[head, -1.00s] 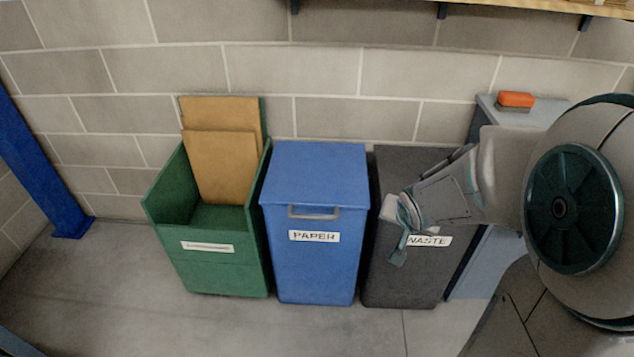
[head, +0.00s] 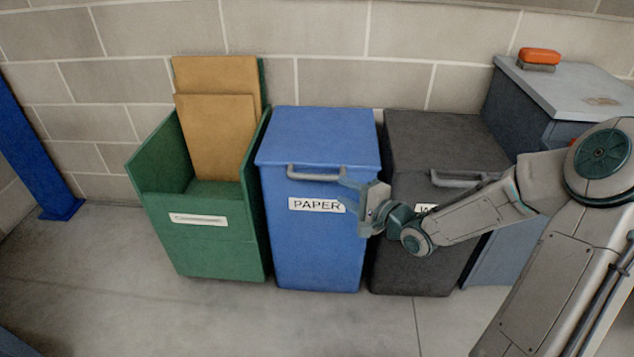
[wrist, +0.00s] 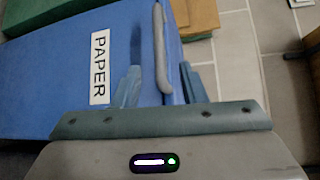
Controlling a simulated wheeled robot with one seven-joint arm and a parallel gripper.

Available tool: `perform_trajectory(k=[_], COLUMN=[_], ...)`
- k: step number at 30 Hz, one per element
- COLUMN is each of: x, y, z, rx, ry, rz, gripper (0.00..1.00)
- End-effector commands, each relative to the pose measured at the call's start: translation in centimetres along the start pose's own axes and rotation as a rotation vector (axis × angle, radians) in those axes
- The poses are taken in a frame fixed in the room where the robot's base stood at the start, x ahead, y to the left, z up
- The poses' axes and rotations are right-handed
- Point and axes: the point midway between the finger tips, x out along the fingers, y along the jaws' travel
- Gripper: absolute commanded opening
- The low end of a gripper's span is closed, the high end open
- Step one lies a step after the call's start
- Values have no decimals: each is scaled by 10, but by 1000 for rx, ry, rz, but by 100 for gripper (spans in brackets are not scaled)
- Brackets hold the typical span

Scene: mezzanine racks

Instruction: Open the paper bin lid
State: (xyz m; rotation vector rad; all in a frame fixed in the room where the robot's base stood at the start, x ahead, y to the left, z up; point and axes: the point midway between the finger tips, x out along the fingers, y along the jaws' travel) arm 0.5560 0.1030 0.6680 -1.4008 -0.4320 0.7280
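The blue paper bin (head: 318,240) stands in the middle with its blue lid (head: 325,135) shut. A grey bar handle (head: 316,173) runs along the lid's front edge, above the PAPER label. My gripper (head: 352,195) is in front of the bin's right side, just below the handle's right end. In the wrist view, my gripper (wrist: 160,85) is open. Its two fingers are spread on either side of the line of the handle (wrist: 161,48), which lies beyond the fingertips or just between them. I cannot tell whether a finger touches it.
A green open bin (head: 205,240) with cardboard sheets (head: 215,130) stands to the left. A dark waste bin (head: 445,140) with its own handle is close on the right. A grey cabinet (head: 580,85) bears an orange-topped block (head: 539,57). The floor in front is clear.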

Motion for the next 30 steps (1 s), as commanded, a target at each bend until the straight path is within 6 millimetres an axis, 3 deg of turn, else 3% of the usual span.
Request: perform_trajectory(k=[9,15,21,29,30], x=[69,98,110,111,111], y=[5,4,2,1,1], z=[0,0,-1,-1,-1], rx=[-3,-3,-1,-1,-1], ry=[-2,0,2,2,2], rz=[0,2,3,3,3], gripper=[38,38,38,38,32])
